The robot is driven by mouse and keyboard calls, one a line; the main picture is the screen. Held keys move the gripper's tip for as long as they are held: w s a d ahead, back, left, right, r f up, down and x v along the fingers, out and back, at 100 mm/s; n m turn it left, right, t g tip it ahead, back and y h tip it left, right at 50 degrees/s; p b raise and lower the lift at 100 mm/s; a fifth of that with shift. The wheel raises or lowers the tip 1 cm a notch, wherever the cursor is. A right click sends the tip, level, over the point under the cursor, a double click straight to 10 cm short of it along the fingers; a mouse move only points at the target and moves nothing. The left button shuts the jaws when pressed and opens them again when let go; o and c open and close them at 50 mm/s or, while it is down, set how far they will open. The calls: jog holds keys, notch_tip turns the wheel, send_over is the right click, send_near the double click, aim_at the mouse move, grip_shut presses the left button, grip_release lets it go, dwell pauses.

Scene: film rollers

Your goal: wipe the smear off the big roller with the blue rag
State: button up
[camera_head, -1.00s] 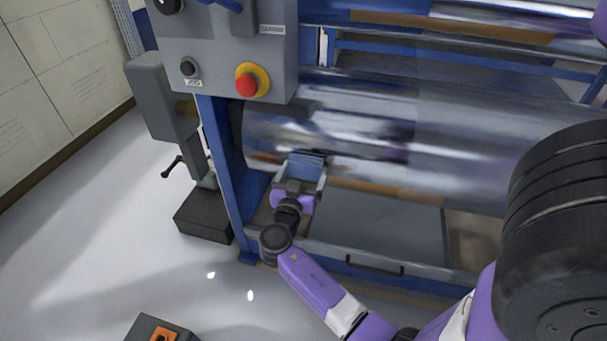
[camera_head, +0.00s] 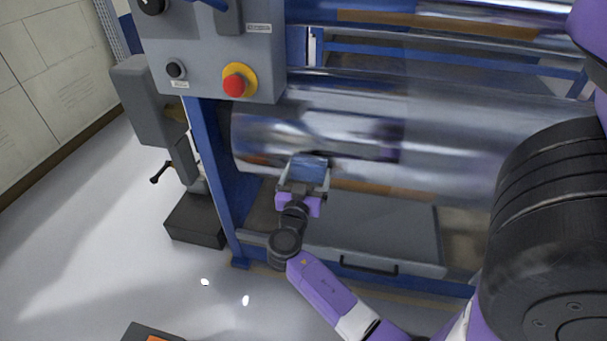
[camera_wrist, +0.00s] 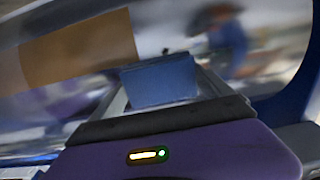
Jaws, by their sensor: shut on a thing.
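The big roller (camera_head: 430,145) is a shiny, mirror-like cylinder lying across the machine in the head view. It also fills the back of the wrist view (camera_wrist: 180,35), blurred with reflections. My gripper (camera_head: 305,178) is at the lower left part of the roller, in front of its surface. It is shut on the blue rag (camera_head: 309,167), which shows as a folded blue block between the fingers in the wrist view (camera_wrist: 160,82). I cannot tell whether the rag touches the roller. No smear can be told apart from the reflections.
A grey control box with a red stop button (camera_head: 235,84) stands at the upper left. A blue frame post (camera_head: 212,180) is left of my gripper. A grey tray with a black handle (camera_head: 368,268) lies below the roller. Open floor is at the lower left.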

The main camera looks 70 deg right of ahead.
aim_at(295, 172)
jog(key=shift+s+d+b, duration=0.15)
jog(key=shift+s+b, duration=0.1)
jog(key=shift+s, duration=0.65)
jog(key=shift+s+d+b, duration=0.15)
jog(key=shift+s+b, duration=0.1)
jog(key=shift+s, duration=0.6)
jog(key=shift+s+d+b, duration=0.15)
jog(key=shift+s+b, duration=0.45)
jog(key=shift+s, duration=1.1)
jog(key=shift+s+d+b, duration=0.1)
jog(key=shift+s+b, duration=0.5)
jog(key=shift+s, duration=1.1)
jog(key=shift+f+b, duration=0.1)
jog(key=shift+b, duration=0.25)
jog(key=shift+a, duration=0.1)
jog(key=shift+w+b, duration=0.95)
jog(key=shift+w, duration=0.95)
jog(key=shift+w+a+b, duration=0.15)
jog(key=shift+w+b, duration=0.85)
jog(key=shift+w, duration=0.7)
jog(key=shift+w+a+b, duration=0.15)
jog(key=shift+w+b, duration=0.85)
jog(key=shift+w, duration=0.65)
jog(key=shift+w+a+b, duration=0.15)
jog(key=shift+w+b, duration=0.85)
jog(key=shift+w, duration=0.7)
